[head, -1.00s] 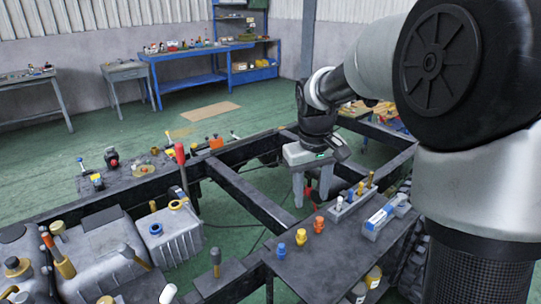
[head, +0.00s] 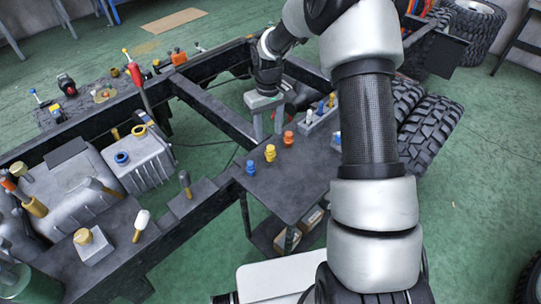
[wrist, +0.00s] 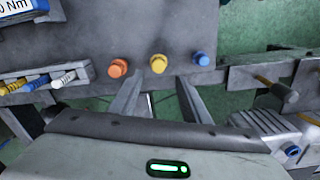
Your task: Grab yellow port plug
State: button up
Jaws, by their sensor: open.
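The yellow port plug (head: 270,152) stands upright on a dark grey plate, between a blue plug (head: 251,167) on its left and an orange plug (head: 288,138) on its right. In the wrist view the yellow plug (wrist: 158,64) is the middle one, with the orange plug (wrist: 118,68) left and the blue plug (wrist: 203,59) right. My gripper (head: 267,136) is open and empty, on the far side of the row of plugs. In the wrist view its fingers (wrist: 157,98) point towards the plugs, with the yellow plug ahead of the gap between them.
The dark plate (head: 295,165) is mostly bare in front of the plugs. A grey rack (wrist: 45,80) with several coloured-tip pieces stands beside them. A metal tank (head: 140,165) and tools sit on the black frame to the left. Large tyres (head: 430,120) are at the right.

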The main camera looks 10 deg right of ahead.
aim_at(271, 147)
jog(key=shift+s+d+f, duration=0.1)
jog(key=shift+d+f, duration=0.05)
jog(key=shift+f, duration=1.55)
jog(key=shift+s+d+f, duration=0.1)
jog(key=shift+f, duration=1.55)
grip_shut()
